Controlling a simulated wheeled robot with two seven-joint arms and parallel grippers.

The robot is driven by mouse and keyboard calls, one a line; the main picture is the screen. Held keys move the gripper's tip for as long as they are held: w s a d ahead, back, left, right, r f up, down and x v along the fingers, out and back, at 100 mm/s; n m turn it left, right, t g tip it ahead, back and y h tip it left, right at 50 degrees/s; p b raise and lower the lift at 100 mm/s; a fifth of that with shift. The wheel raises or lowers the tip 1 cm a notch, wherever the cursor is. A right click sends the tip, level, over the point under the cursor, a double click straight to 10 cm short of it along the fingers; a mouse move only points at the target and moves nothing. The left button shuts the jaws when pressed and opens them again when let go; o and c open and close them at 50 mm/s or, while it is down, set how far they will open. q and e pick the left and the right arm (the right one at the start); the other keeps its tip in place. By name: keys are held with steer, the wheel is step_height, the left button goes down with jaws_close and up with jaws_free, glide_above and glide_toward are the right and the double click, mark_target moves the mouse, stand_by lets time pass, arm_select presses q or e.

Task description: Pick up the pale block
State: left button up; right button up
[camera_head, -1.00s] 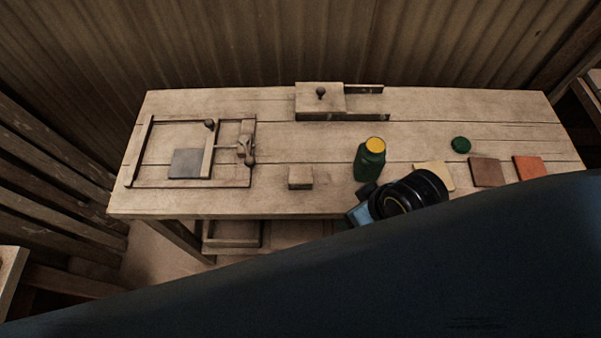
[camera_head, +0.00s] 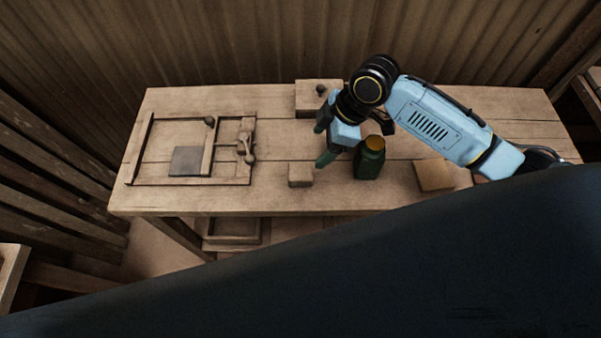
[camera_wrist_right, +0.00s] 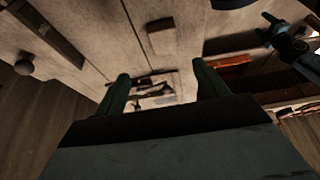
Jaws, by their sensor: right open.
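The pale block (camera_head: 300,175) is a small wooden cube near the front edge of the table, left of the green bottle. A small wooden block that looks like it shows ahead of the fingers in the right wrist view (camera_wrist_right: 162,37). My right gripper (camera_head: 323,142) is open above the table, up and to the right of the block in the head view, apart from it. Its two green fingers (camera_wrist_right: 163,88) have nothing between them. A dark jointed part with teal prongs (camera_wrist_right: 287,42) at the right of the wrist view looks like my left gripper; its jaws are unclear.
The green bottle (camera_head: 369,160) with a yellow-orange top stands close beside my right gripper. A knobbed wooden box (camera_head: 308,98) stands behind. The press frame (camera_head: 250,165) with a grey tile (camera_head: 186,161) lies left. A tan tile (camera_head: 434,176) lies right. Table between frame and block is clear.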

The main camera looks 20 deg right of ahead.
mark_target(301, 172)
steer(key=x, duration=0.7)
steer(key=shift+a+f+b, duration=0.15)
steer(key=shift+f+b, duration=0.15)
steer(key=shift+b, duration=0.05)
steer(key=x, duration=0.4)
steer(key=shift+s+a+f, duration=0.1)
steer(key=shift+s+f, duration=0.05)
steer(key=shift+s, duration=0.2)
steer(key=shift+a+f, duration=0.2)
steer(key=shift+f, duration=0.3)
steer(key=c, duration=1.1)
step_height(301, 172, up, 10)
steer(key=shift+r+p, duration=0.1)
steer(key=shift+p, duration=0.35)
steer(key=o, duration=0.5)
steer(key=c, duration=0.4)
